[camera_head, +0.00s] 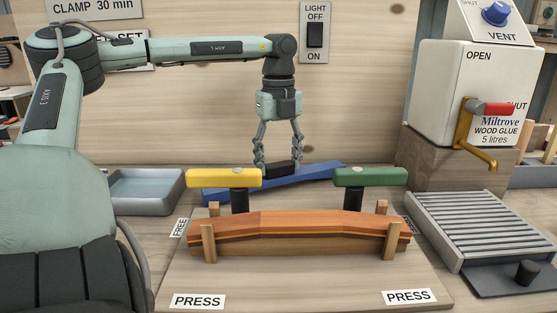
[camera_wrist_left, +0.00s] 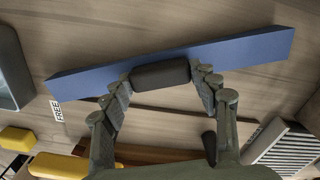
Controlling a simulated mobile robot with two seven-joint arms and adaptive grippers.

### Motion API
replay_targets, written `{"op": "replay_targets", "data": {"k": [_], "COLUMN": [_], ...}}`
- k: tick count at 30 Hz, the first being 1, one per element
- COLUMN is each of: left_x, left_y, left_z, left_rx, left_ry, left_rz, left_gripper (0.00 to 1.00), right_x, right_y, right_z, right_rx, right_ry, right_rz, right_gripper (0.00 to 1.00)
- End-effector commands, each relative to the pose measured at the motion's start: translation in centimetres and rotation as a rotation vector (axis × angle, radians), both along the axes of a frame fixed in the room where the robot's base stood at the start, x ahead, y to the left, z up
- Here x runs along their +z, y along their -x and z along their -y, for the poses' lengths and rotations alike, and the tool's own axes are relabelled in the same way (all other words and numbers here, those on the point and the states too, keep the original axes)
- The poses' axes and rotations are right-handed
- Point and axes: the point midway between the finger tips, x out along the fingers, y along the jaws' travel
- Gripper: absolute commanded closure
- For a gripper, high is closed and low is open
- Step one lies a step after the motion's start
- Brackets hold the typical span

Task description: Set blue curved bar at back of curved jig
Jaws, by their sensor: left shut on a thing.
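The blue bar (camera_head: 315,178) is behind the jig, slanting with its right end higher in the head view. Its dark grip block (camera_wrist_left: 160,75) is between the fingers of my left gripper (camera_head: 278,165), which is shut on it. The wrist view shows the blue bar (camera_wrist_left: 240,53) running slantwise past the fingers. I cannot tell whether the bar touches the board or hangs above it. The curved jig (camera_head: 209,243) has wooden posts and holds orange-brown curved strips (camera_head: 300,228). My right gripper is not in view.
A yellow clamp (camera_head: 222,178) and a green clamp (camera_head: 370,177) stand on dark posts between the blue bar and the strips. A grey tray (camera_head: 145,190) is at left. A glue dispenser (camera_head: 470,85) and a ribbed grey rack (camera_head: 480,228) are at right.

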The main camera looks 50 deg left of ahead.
Motion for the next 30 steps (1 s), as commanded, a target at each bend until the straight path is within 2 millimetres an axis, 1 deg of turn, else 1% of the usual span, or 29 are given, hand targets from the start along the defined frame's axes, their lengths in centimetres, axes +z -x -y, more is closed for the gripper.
{"op": "replay_targets", "data": {"k": [4, 5, 7, 9, 18, 21, 22, 26, 30], "left_x": [-0.3, -0.3, -0.3, -0.3, -0.2, 0.2, 0.4, 2.5, 5.7], "left_y": [0.0, 0.0, 0.0, 0.0, 0.0, 0.0, 0.0, -0.1, -0.1], "left_z": [0.0, 0.0, 0.0, 0.0, 0.0, 0.0, 0.0, -0.1, -0.1], "left_rx": [0.000, 0.000, 0.000, 0.000, 0.000, 0.000, 0.000, 0.000, 0.002], "left_ry": [0.000, 0.000, 0.000, 0.000, 0.000, 0.000, -0.001, -0.003, -0.004], "left_rz": [0.000, -0.001, -0.001, -0.001, -0.001, 0.000, 0.001, 0.003, 0.003], "left_gripper": [0.76, 0.38, 0.29, 0.21, 0.20, 0.20, 0.20, 0.20, 0.20], "right_x": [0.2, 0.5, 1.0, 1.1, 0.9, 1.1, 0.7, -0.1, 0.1], "right_y": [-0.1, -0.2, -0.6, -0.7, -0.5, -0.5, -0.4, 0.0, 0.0], "right_z": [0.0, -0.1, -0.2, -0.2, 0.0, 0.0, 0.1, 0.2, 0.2], "right_rx": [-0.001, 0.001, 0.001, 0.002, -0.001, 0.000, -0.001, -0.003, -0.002], "right_ry": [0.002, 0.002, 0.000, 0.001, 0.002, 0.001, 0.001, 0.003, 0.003], "right_rz": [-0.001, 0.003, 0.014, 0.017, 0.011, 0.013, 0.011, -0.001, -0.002], "right_gripper": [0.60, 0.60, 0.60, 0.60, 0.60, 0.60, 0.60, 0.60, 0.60]}}
